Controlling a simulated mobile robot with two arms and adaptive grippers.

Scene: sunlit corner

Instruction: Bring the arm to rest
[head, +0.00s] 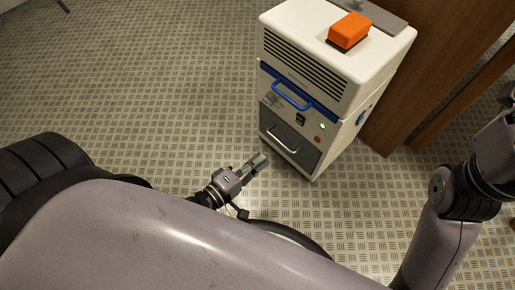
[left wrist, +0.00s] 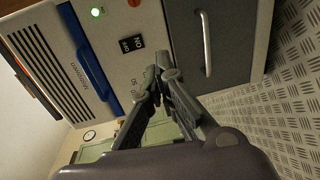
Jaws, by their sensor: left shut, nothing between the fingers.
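My left gripper (head: 257,161) is shut and empty, low in front of the white cabinet in the head view. In the left wrist view its closed fingers (left wrist: 160,82) point toward the cabinet front, apart from it as far as I can tell. My right arm (head: 440,215) comes in at the right edge of the head view; its fingers are not visible.
The white cabinet (head: 318,92) has a blue handle (head: 292,96), a grey lower drawer (head: 287,140) and a green light (left wrist: 96,12). An orange block (head: 348,31) sits on top. A brown wooden panel (head: 425,65) stands at right. The patterned floor (head: 140,75) at left is clear.

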